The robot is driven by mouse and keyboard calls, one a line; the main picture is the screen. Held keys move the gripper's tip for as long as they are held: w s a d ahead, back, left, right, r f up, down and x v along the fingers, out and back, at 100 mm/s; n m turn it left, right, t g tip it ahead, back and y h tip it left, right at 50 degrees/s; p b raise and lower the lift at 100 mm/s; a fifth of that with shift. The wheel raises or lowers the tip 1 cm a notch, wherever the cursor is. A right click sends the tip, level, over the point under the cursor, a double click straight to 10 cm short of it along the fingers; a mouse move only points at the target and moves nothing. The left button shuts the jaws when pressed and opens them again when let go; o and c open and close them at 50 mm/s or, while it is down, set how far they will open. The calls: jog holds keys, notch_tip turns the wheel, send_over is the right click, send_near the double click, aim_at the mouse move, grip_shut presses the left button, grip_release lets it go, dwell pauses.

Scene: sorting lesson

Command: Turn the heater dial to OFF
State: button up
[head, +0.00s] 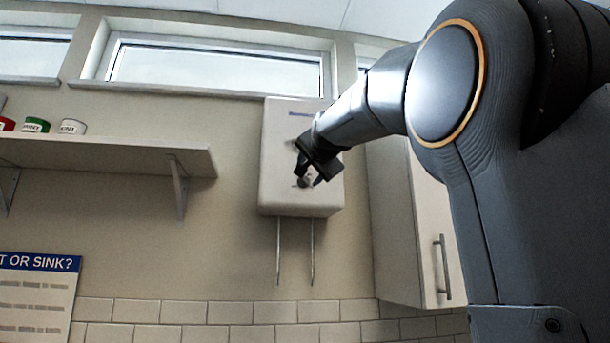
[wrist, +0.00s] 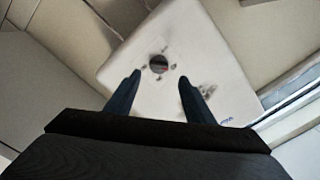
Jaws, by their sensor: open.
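The heater (head: 275,180) is a white box on the wall in the head view, and it fills the middle of the wrist view (wrist: 190,45). Its dial (head: 305,182) is small, dark and round, low on the front face. The dial also shows in the wrist view (wrist: 158,64), with small marks around it that are too small to read. My gripper (head: 310,177) is in front of the heater at the dial. In the wrist view its two fingers (wrist: 158,77) are apart, with the dial just beyond the gap between the tips. Whether they touch the dial cannot be told.
A shelf (head: 100,155) with paint pots (head: 36,125) is on the wall at left. A cabinet (head: 410,220) with a bar handle stands right of the heater. Two thin pipes (head: 279,250) hang below the heater. A window (head: 215,65) is above.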

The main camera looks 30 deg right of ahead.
aim_at(306, 179)
jog(key=p+x, duration=0.2)
jog(key=x, duration=0.3)
jog(key=shift+d+p, duration=0.15)
jog(key=shift+p, duration=0.2)
jog(key=shift+w+d+p, duration=0.15)
jog(key=shift+w+p, duration=0.2)
jog(key=shift+w, duration=0.35)
jog(key=c, duration=1)
